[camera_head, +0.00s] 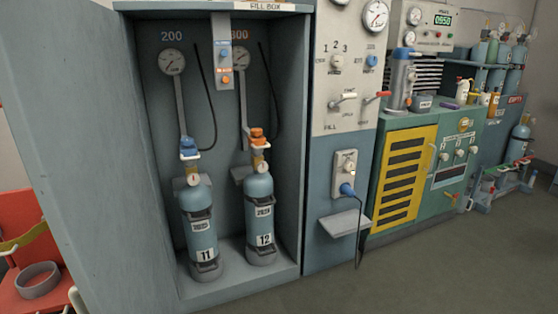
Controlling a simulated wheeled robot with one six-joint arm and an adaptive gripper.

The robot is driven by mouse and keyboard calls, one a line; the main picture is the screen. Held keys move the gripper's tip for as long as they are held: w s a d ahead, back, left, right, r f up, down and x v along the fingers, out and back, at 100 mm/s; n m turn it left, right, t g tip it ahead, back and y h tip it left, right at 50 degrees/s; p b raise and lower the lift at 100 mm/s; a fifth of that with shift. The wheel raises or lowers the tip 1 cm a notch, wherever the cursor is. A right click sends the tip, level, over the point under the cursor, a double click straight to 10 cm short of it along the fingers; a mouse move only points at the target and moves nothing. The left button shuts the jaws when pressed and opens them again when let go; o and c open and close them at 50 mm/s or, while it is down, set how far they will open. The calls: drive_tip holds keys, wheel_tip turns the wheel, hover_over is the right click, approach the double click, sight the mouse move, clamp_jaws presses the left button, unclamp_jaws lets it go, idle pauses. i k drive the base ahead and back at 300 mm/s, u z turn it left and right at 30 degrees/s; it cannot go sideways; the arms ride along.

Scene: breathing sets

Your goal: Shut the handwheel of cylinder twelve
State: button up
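Cylinder twelve (259,222) is a blue-grey bottle marked 12, standing upright in the right half of the fill box (155,190). Above its neck is a valve with a yellowish body and an orange knob (257,133) on top, which looks like its handwheel. How far the knob is turned cannot be told. Cylinder eleven (200,228), marked 11, stands beside it on the left with a blue knob (189,146) above its valve. My gripper is not in view.
The fill box's grey side wall (80,130) rises at the left. A panel with a small shelf (344,222) and hanging blue-plugged cable (359,235) stands right of the box. A green bench (425,205) stands farther right. The floor (420,275) in front is clear.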

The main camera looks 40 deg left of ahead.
sight(262, 166)
drive_tip(key=u, duration=0.45)
drive_tip(key=i, duration=1)
drive_tip(key=u, duration=1.25)
drive_tip(key=i, duration=0.5)
drive_tip(key=u, duration=0.3)
